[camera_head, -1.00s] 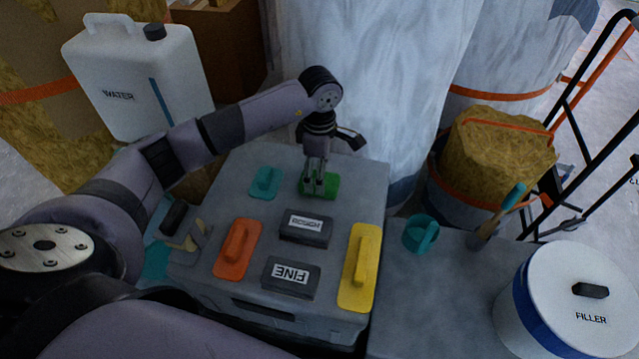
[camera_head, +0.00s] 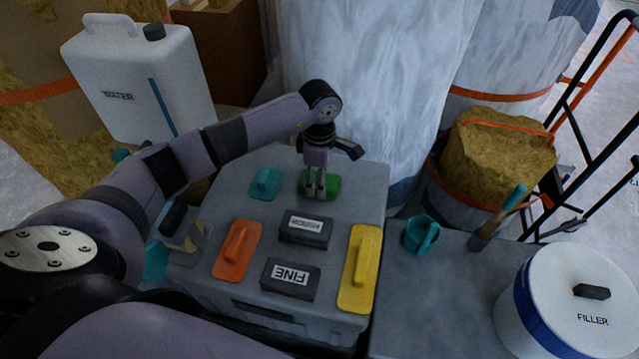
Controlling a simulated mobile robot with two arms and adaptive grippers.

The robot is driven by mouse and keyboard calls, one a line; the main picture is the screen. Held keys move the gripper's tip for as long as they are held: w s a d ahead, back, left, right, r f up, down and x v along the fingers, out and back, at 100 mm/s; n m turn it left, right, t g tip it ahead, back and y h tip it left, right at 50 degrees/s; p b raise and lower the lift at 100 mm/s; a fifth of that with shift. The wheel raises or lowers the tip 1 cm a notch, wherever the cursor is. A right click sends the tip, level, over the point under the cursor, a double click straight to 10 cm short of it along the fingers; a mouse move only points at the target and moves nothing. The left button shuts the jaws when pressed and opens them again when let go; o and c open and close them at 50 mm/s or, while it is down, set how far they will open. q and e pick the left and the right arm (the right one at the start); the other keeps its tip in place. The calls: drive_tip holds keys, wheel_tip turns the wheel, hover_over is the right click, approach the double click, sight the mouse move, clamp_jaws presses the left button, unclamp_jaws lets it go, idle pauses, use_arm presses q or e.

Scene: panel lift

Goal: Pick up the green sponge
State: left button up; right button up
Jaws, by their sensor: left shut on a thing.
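The green sponge (camera_head: 331,188) lies at the back right of the grey box top. My left gripper (camera_head: 317,192) points down at it from above and is shut on it, its fingers covering part of the sponge. The sponge appears to be at the level of the box top; I cannot tell whether it is clear of the surface. My right gripper is not in view.
A teal mug (camera_head: 421,234) and filler bucket (camera_head: 570,300) stand right. A white water can (camera_head: 140,75) stands back left.

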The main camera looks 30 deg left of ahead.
use_arm(q)
drive_tip(key=shift+r, duration=0.1)
drive_tip(key=shift+c, duration=0.4)
drive_tip(key=shift+r, duration=0.2)
wheel_tip(320, 180, up, 19)
drive_tip(key=p, duration=0.2)
drive_tip(key=shift+r, duration=0.2)
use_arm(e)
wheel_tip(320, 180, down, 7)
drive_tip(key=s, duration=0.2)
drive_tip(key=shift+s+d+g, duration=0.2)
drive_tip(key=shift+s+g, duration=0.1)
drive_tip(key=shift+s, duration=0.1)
use_arm(q)
drive_tip(key=o, duration=0.4)
drive_tip(key=c, duration=0.5)
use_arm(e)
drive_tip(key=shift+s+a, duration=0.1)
